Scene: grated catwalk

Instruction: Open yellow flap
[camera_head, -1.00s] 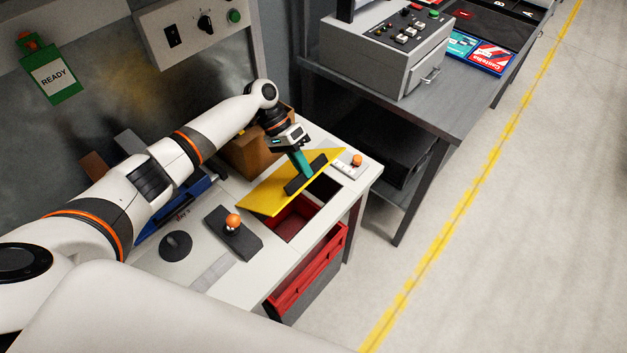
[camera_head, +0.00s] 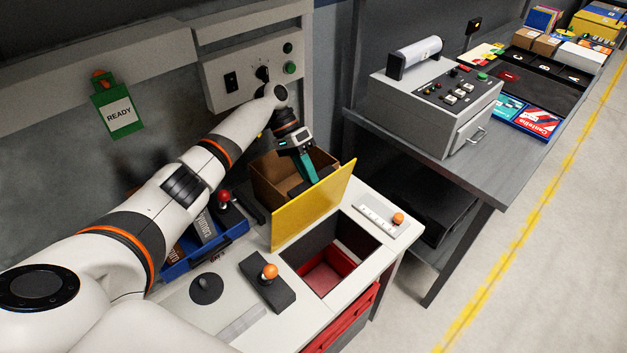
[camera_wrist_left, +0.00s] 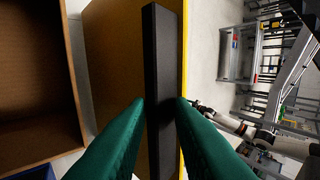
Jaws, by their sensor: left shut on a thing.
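The yellow flap (camera_head: 313,207) stands nearly upright on the white workbench in the head view. Beside its lower edge is an open rectangular hole (camera_head: 331,255) with a red container visible inside. My left gripper (camera_head: 311,181) is at the flap's upper part, on the side toward the box. In the left wrist view, the green fingers (camera_wrist_left: 163,104) are shut on the flap's dark handle bar (camera_wrist_left: 163,60), one on each side. The flap's face (camera_wrist_left: 112,60) shows behind the bar. My right gripper is not in view.
A cardboard box (camera_head: 272,178) stands right behind the flap. A blue tray (camera_head: 205,250) lies at left. A grey table (camera_head: 480,160) stands at right.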

